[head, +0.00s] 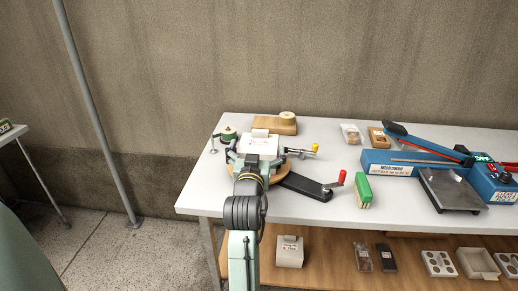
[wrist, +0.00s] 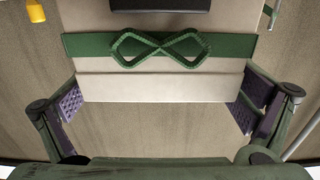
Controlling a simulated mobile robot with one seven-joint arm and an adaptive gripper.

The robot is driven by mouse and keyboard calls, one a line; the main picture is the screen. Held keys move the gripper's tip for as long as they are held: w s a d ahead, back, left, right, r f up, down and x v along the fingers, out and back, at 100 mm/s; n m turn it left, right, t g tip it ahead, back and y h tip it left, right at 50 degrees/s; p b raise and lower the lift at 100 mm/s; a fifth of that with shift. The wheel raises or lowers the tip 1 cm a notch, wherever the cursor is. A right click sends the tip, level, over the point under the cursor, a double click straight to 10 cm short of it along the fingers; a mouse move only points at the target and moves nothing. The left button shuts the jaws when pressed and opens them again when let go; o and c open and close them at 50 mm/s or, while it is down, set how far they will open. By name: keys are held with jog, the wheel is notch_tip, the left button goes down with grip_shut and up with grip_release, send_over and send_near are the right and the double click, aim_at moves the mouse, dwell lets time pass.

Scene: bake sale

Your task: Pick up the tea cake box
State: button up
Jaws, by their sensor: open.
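A pale box with a green band (wrist: 85,45) and a green looped bow fills the upper middle of the wrist view. I take it for the tea cake box, but no name on it is readable. In the head view a white box (head: 262,146) stands just beyond my gripper (head: 246,163), partly hidden by it, on a round wooden board. In the wrist view my gripper (wrist: 157,108) is open, with a purple finger pad near each side of the box. I cannot tell whether the pads touch it.
A black crank arm with a red handle (head: 341,178) and a yellow-tipped handle (head: 315,148) lie right of the box. A green brush-like block (head: 364,190) and a blue sealer (head: 390,163) stand further right. A green tape roll (head: 228,132) is left. A wooden block (head: 270,124) is behind.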

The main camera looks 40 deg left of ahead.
aim_at(259, 146)
jog(key=shift+x, duration=0.85)
jog(key=shift+c, duration=0.2)
jog(key=shift+r, duration=0.1)
jog(key=c, duration=0.8)
jog(key=shift+o, duration=0.2)
jog(key=shift+r, duration=0.6)
notch_tip(259, 146, up, 2)
jog(key=shift+r+b, duration=0.1)
jog(key=shift+b, duration=0.3)
jog(key=s+a+r+b+v, duration=0.1)
jog(key=a+b+v, duration=0.1)
jog(key=v, duration=1.4)
jog(key=shift+s+a+r+b, duration=0.15)
jog(key=shift+r+b, duration=0.1)
jog(key=shift+b, duration=0.3)
